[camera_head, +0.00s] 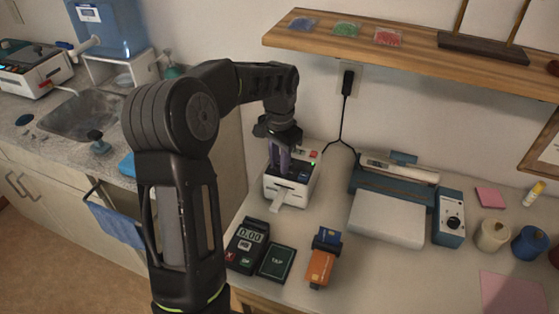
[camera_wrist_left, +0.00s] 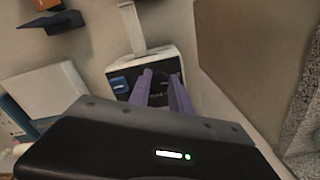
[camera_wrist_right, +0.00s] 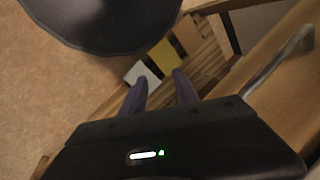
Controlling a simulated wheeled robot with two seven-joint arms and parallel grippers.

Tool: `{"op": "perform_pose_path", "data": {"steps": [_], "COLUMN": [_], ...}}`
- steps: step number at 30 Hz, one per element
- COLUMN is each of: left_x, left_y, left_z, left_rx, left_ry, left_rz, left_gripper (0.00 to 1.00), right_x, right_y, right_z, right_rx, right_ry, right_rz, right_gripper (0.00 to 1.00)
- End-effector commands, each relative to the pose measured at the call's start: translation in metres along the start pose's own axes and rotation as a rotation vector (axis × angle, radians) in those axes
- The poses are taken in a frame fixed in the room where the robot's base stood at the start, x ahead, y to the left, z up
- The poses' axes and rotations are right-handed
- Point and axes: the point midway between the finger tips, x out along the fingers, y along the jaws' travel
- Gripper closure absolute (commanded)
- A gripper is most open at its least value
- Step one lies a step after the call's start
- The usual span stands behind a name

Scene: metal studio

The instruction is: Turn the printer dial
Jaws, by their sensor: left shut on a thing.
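The white label printer (camera_head: 273,190) stands on the bench with a white paper strip (camera_head: 281,207) coming out of its front. It also shows in the left wrist view (camera_wrist_left: 122,68), with a dark top and a blue patch. My left gripper (camera_head: 291,168) points down onto the printer's top from above. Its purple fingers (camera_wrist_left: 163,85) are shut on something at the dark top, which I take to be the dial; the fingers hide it. My right gripper (camera_wrist_right: 157,85) is open, its fingers apart with nothing between them; it is outside the head view.
A card terminal (camera_head: 247,243), a tap pad (camera_head: 277,262) and an orange device (camera_head: 320,268) sit in front. A blue-and-white machine (camera_head: 388,218) and a box with a black knob (camera_head: 449,218) stand right. A wooden shelf (camera_head: 400,55) hangs above. A sink (camera_head: 75,118) is left.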

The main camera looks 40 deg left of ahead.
Motion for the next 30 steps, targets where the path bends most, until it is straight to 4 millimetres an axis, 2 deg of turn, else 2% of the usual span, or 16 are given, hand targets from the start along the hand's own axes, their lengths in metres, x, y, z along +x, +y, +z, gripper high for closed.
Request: {"op": "perform_pose_path", "data": {"steps": [9, 23, 24, 30], "left_x": [-0.0003, -0.0003, -0.0003, -0.0003], "left_y": [0.0003, 0.0003, 0.0003, 0.0003], "left_z": [-0.0006, -0.0006, -0.0006, -0.0004], "left_rx": [-0.139, -0.161, -0.161, -0.160], "left_ry": [0.002, 0.002, 0.002, 0.002], "left_rz": [0.000, 0.000, 0.000, 0.000], "left_gripper": [1.00, 1.00, 0.75, 0.59], "right_x": [-0.0002, -0.0002, -0.0002, -0.0002], "right_y": [0.0000, 0.0000, 0.0000, 0.0000], "right_z": [0.0000, 0.0000, 0.0000, 0.0000], "right_rx": [0.000, 0.000, 0.000, 0.000], "right_ry": [0.000, 0.000, 0.000, 0.000], "right_rz": [0.000, 0.000, 0.000, 0.000], "right_gripper": [0.64, 0.64, 0.64, 0.64]}}
